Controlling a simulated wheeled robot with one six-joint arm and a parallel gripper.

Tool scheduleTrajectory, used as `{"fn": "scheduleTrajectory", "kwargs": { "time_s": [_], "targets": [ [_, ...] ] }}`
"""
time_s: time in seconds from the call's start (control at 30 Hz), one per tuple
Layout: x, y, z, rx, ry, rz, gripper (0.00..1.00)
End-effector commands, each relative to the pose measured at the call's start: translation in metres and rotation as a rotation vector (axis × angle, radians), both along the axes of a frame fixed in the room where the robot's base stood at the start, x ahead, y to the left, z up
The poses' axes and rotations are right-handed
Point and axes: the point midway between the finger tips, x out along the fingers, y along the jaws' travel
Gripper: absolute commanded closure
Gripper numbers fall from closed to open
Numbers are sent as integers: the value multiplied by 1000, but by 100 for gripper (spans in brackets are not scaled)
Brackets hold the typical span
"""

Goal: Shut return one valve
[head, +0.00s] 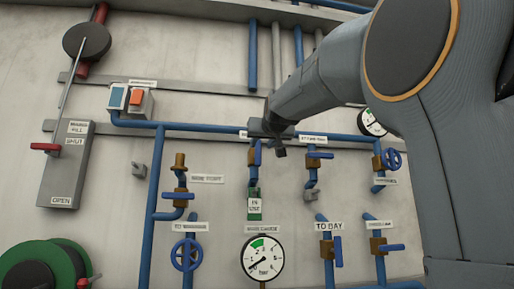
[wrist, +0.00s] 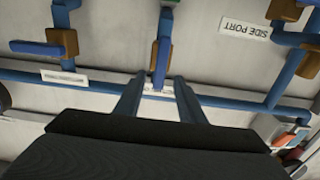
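A small lever valve with a brass body (head: 252,157) and a blue lever (head: 258,152) sits on the pipe below the partly hidden label (head: 243,134). I cannot read that label fully, so I cannot confirm it says return one. The lever stands upright, in line with its pipe. In the wrist view the same blue lever (wrist: 162,62) points toward my gripper (wrist: 156,88). The gripper is open. Its two fingers are apart, on either side of the lever's end in the picture; I see no contact. In the head view my gripper (head: 276,145) is just right of this valve.
A similar valve (head: 314,155) to the right has its lever crosswise. A blue pipe (head: 200,127) runs across above. A switch box (head: 137,100) is at left.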

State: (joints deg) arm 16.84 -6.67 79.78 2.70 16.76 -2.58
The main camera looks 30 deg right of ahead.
Motion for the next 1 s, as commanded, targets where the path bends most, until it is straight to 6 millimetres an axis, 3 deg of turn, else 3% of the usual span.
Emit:
{"fn": "scheduleTrajectory", "kwargs": {
  "time_s": [0.3, 0.5, 0.87, 1.0],
  "targets": [
    [45, -13, 1, 1, 4, 0, 64],
    [65, -18, 0, 1, 3, 0, 64],
    [70, -20, -2, 1, 2, 0, 64],
    [70, -20, -2, 1, 2, 0, 84]
  ]
}}
